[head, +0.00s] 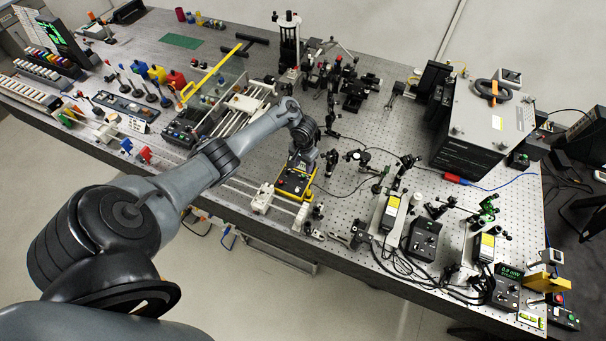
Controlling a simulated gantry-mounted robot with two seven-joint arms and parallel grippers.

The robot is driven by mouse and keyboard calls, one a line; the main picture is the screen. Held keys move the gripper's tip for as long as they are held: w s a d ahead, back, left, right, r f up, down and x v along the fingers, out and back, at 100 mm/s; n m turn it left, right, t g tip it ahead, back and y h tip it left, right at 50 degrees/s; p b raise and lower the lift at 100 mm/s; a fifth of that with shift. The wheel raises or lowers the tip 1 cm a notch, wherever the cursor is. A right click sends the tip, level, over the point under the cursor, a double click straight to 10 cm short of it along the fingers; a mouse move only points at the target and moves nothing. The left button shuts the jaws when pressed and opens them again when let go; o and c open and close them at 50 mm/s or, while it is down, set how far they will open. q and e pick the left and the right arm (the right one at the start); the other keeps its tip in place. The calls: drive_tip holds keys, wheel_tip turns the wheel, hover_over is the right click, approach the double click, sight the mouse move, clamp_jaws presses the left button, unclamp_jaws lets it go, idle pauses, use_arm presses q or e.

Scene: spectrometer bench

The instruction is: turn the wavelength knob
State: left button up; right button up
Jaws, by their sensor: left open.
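My left arm reaches in from the lower left across the bench (345,222). My left gripper (301,168) points down at the middle of the bench, just over a yellow-edged control box (295,186) with small coloured buttons. The gripper is open, though its fingers are small and partly hidden by my wrist. I cannot tell whether it touches the box. I cannot make out the wavelength knob for certain; it is too small to tell or hidden behind my wrist. My right gripper is out of view.
A large grey box (485,125) with a dark handle stands at the right back. Optic posts crowd the bench right of my gripper. A yellow bar (213,70) and a long rail unit lie to the left. Cables hang near the front edge.

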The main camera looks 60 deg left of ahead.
sight(303, 176)
use_arm(q)
wheel_tip(303, 176, down, 6)
drive_tip(key=shift+f+b, duration=0.25)
drive_tip(key=shift+b, duration=0.6)
clamp_jaws()
